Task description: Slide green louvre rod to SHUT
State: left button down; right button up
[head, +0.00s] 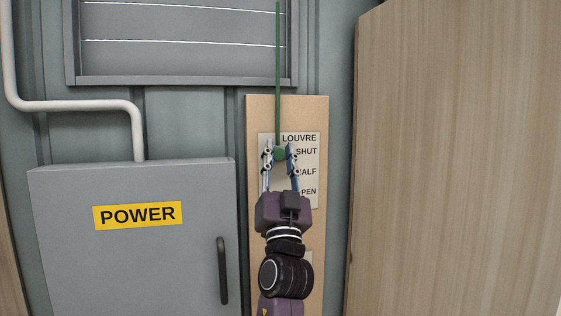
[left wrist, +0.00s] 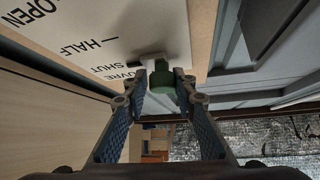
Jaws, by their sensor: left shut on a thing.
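The green louvre rod (head: 278,70) runs upright from the top of the head view down to a green knob (head: 280,154). My left gripper (head: 280,156) is shut on this knob, with one finger on each side. In the left wrist view the knob (left wrist: 163,82) sits between the fingertips (left wrist: 163,97), in front of the label plate (left wrist: 110,30). The plate (head: 311,162) reads LOUVRE, SHUT, HALF and OPEN from top to bottom, partly covered by my fingers. In the head view the knob is about level with the word SHUT. My right gripper is not in view.
The grey louvre panel (head: 180,55) is above, with thin bright lines between slats. A grey POWER box (head: 130,260) with a dark handle (head: 222,270) stands left of my arm. A wooden panel (head: 450,160) fills the right side. The plate is on a tan board (head: 287,108).

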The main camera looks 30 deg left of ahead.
pick_arm(q)
jog(key=shift+s+r, duration=0.25)
jog(key=shift+r, duration=0.15)
jog(key=c, duration=2)
grip_release()
jog(key=o, duration=0.3)
jog(key=shift+a, duration=0.2)
jog(key=shift+f, duration=0.15)
jog(key=shift+d+f, duration=0.25)
jog(key=shift+f, duration=0.15)
jog(key=v, duration=0.6)
jog(key=shift+s+f, duration=0.15)
jog(key=shift+s, duration=0.2)
